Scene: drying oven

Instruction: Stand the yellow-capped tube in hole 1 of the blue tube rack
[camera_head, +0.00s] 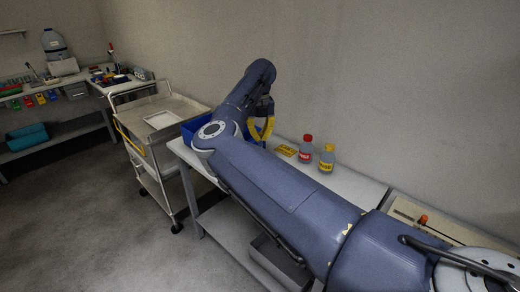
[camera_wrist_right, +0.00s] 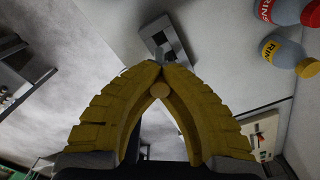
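My right gripper (camera_head: 262,128) has yellow fingers and hangs over the bench, at the blue container. In the right wrist view the fingertips (camera_wrist_right: 163,66) come together. A small round tan disc (camera_wrist_right: 159,90) sits between the fingers just behind the tips, touching both. It looks like the end of the yellow-capped tube's cap; the tube's body is hidden. A blue container (camera_head: 192,129) shows behind my right arm; I cannot tell whether it is the rack, and no numbered holes are visible. My left gripper is not in view.
A red-capped bottle (camera_head: 306,150) and a yellow-capped bottle (camera_head: 327,160) stand on the bench beside a yellow sign (camera_head: 286,151). A grey block (camera_wrist_right: 163,42) lies beyond the fingertips. A cart (camera_head: 152,112) stands left of the bench (camera_head: 352,187).

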